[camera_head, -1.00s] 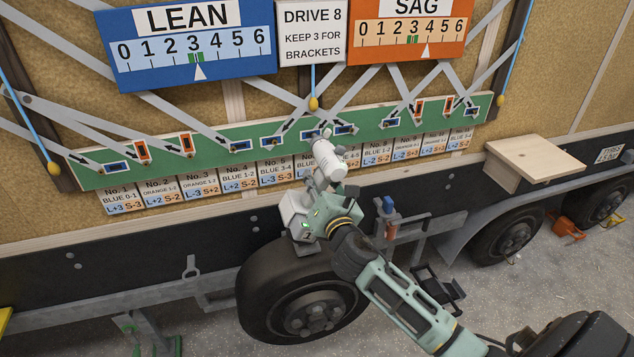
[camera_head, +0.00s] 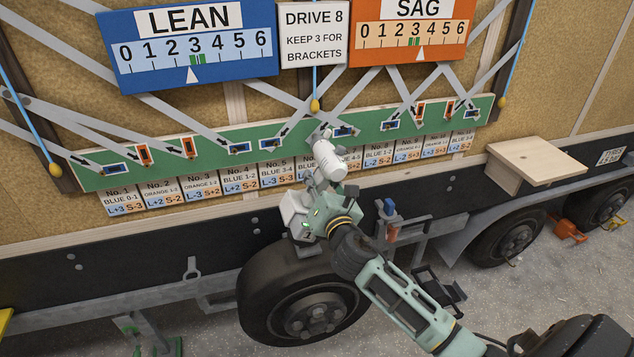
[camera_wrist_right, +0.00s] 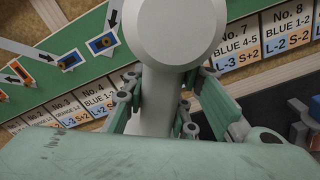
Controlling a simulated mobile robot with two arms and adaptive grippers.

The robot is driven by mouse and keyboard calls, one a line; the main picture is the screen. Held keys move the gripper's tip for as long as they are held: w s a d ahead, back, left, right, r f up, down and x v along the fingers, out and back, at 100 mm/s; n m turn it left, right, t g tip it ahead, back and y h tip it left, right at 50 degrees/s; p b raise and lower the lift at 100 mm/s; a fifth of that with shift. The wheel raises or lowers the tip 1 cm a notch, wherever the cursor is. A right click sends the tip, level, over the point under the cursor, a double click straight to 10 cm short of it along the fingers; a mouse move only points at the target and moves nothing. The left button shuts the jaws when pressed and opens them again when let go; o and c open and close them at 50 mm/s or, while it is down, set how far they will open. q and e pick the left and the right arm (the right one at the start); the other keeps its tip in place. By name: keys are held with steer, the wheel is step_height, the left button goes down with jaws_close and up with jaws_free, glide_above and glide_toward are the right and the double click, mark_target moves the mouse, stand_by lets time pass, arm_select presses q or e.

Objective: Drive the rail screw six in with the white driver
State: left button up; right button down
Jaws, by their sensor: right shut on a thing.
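The white driver (camera_head: 329,160) is held in my right gripper (camera_head: 318,187), whose fingers are closed around its grip; the wrist view also shows the driver (camera_wrist_right: 175,35) between the fingers. Its upper end points at the green rail (camera_head: 215,163) near the middle, between the No. 5 label (camera_head: 278,172) and the plates to the right. My left gripper is out of view.
The blue LEAN gauge (camera_head: 150,82) has its pointer just left of its green mark near 3. The orange SAG gauge (camera_head: 375,50) has its pointer between 3 and 4. A wheel (camera_head: 260,300) lies below my arm, and a wooden step (camera_head: 540,160) juts out at right.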

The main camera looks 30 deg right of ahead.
steer(key=shift+r, duration=0.25)
steer(key=shift+p+v, duration=0.3)
steer(key=shift+v, duration=0.95)
steer(key=shift+s, duration=0.4)
steer(key=s+d, duration=0.5)
steer(key=shift+d+p, duration=0.3)
steer(key=shift+d, duration=0.1)
steer(key=shift+s, duration=0.1)
